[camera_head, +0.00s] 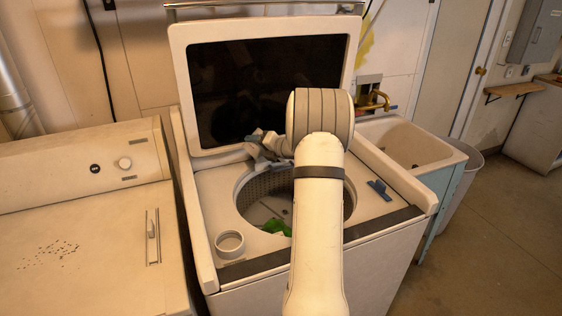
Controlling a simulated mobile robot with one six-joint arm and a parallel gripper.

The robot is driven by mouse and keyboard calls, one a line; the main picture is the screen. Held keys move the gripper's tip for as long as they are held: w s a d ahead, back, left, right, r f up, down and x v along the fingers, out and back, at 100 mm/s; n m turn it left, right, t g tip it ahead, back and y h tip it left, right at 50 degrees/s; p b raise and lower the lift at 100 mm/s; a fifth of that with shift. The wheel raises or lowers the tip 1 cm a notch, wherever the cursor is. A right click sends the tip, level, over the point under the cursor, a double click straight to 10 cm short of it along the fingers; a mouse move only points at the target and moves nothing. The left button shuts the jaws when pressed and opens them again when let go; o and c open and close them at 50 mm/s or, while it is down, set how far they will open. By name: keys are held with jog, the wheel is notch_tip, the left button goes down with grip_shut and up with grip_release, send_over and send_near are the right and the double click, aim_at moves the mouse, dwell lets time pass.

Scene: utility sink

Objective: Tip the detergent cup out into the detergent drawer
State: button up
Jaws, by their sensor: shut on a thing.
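My gripper (262,146) is at the back left of the washer's drum opening, in front of the raised lid. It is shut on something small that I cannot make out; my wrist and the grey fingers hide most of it. A round, pale, cup-like ring (229,243) with an open top sits on the washer's front left corner, well apart from my gripper. I cannot tell whether it is the detergent cup or a fixed dispenser well. No detergent drawer can be made out for certain.
The washer lid (347,95) stands open behind the drum (246,201), which holds a green item (277,227). A blue piece (380,189) lies on the washer's right side. A sink (408,146) stands at right, another machine (95,225) at left with dark specks on top.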

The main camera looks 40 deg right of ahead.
jog(key=shift+w+f+n+h+b, duration=0.2)
jog(key=shift+n+h+b, duration=0.3)
jog(key=shift+n+b, duration=0.35)
jog(key=shift+s+a+n+h+b, duration=0.15)
jog(key=shift+a+n+h+b, duration=0.25)
jog(key=shift+b, duration=0.7)
jog(key=shift+f+n+g+b, duration=0.1)
jog(key=shift+n+g+b, duration=0.2)
jog(key=shift+b, duration=0.2)
jog(key=shift+a+n+h+b, duration=0.35)
jog(key=shift+a+h+b, duration=0.15)
jog(key=shift+b, duration=0.5)
jog(key=a+n+h+b, duration=0.1)
jog(key=b, duration=0.2)
jog(key=a+n+h+b, duration=0.1)
jog(key=b, duration=0.3)
jog(key=a+n+h+b, duration=0.1)
jog(key=b, duration=0.2)
jog(key=shift+a+f+n, duration=0.15)
jog(key=shift+f+n, duration=0.1)
jog(key=shift+n, duration=0.05)
jog(key=shift+b, duration=0.3)
jog(key=shift+r, duration=0.15)
